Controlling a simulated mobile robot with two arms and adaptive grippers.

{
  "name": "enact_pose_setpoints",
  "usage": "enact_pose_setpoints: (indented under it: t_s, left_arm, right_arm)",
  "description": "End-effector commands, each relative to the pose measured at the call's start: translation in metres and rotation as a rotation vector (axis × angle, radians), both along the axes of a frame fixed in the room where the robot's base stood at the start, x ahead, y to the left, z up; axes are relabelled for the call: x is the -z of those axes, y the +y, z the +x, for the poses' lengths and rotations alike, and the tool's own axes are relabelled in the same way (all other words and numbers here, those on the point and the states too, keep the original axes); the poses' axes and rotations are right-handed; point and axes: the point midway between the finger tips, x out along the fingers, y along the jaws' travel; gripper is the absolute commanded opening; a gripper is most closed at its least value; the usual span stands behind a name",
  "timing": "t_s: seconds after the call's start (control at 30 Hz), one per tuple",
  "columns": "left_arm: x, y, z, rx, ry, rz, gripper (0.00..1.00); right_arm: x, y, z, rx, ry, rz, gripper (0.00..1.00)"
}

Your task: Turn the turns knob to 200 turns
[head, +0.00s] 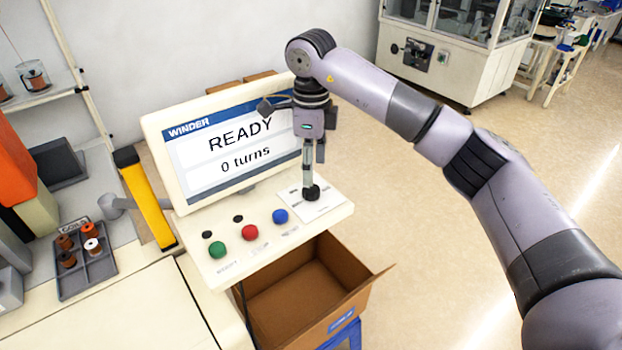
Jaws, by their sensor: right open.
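The turns knob (311,193) is a small black knob on a white plate at the right end of the winder's control panel (215,262). My right gripper (309,176) points down right above the knob, its jaws open. Its fingertips are at or just over the knob; I cannot tell whether they touch it. The gripper and wrist hide part of the plate's dial marks. The winder's screen (225,183) reads "READY" and "0 turns". My left gripper is not in view.
Green (217,249), red (249,232) and blue (280,216) buttons line the panel left of the knob. An open cardboard box (345,300) is below it. A grey coil tray (100,287) and a yellow bar (148,205) are at left.

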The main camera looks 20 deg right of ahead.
Motion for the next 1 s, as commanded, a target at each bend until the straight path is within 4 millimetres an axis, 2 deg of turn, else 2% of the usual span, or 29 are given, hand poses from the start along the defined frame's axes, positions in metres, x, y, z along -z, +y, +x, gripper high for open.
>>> enact_pose_setpoints:
  t_s: [0.1, 0.2, 0.4, 0.6, 0.73, 1.0]
  left_arm:
    - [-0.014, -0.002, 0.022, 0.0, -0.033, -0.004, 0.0]
    - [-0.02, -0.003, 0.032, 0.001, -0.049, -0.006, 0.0]
    - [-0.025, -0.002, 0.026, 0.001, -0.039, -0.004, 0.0]
    - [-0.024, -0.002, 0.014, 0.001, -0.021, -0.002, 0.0]
    - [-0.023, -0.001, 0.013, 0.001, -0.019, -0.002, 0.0]
    - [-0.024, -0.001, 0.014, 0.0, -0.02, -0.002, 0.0]
  right_arm:
    - [0.022, 0.0, -0.001, 0.0, 0.004, 0.0, 0.53]
    - [0.038, 0.0, -0.001, 0.0, 0.003, 0.0, 0.53]
    - [0.057, 0.0, 0.0, -0.001, 0.001, 0.0, 0.53]
    - [0.062, 0.0, 0.0, -0.001, -0.001, 0.0, 0.53]
    - [0.062, 0.0, 0.0, -0.001, -0.001, 0.0, 0.53]
    - [0.061, 0.0, 0.0, -0.001, -0.001, 0.0, 0.34]
